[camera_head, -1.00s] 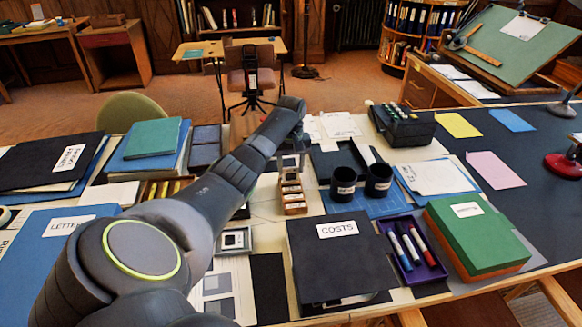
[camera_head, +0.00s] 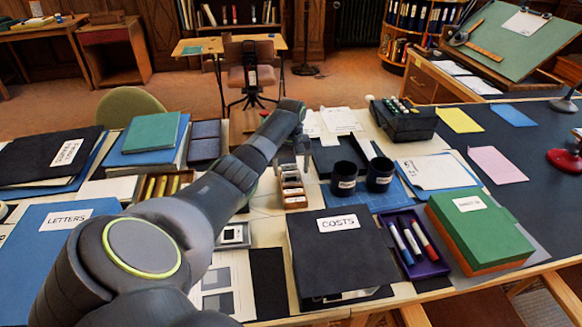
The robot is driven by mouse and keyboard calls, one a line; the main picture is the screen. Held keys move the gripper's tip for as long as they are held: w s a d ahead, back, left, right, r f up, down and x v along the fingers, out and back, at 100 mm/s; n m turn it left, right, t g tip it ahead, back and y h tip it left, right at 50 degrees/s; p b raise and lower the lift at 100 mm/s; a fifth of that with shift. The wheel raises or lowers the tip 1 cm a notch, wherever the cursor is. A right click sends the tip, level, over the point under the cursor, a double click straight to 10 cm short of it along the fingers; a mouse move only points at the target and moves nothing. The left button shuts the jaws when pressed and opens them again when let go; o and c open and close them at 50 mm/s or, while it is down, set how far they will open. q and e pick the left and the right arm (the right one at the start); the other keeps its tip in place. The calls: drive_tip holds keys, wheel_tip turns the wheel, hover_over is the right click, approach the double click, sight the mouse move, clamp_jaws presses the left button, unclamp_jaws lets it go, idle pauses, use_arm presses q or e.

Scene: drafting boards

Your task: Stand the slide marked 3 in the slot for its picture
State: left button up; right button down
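A narrow wooden slide rack (camera_head: 293,195) with several slots and small pale labels stands near the middle of the desk. The marks on it are too small to read. My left arm reaches in from the lower left, and my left gripper (camera_head: 291,158) is over the far end of the rack, with its fingers apart. Small slides seem to stand at that end, but I cannot read a 3 on any. A grey-framed slide (camera_head: 233,236) lies on the desk left of the COSTS binder, partly hidden by my arm. My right gripper is not in view.
The black COSTS binder (camera_head: 340,262) lies right of my arm. Two black mugs (camera_head: 344,180) stand close to the rack's right side. A purple pen tray (camera_head: 413,245) and a green box (camera_head: 474,228) lie farther right. A tray of brass-coloured pieces (camera_head: 163,187) is at left.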

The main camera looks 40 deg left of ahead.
use_arm(q)
wheel_tip(320, 180, up, 18)
drive_tip(key=p, duration=0.2)
drive_tip(key=shift+f, duration=0.25)
idle(0.8)
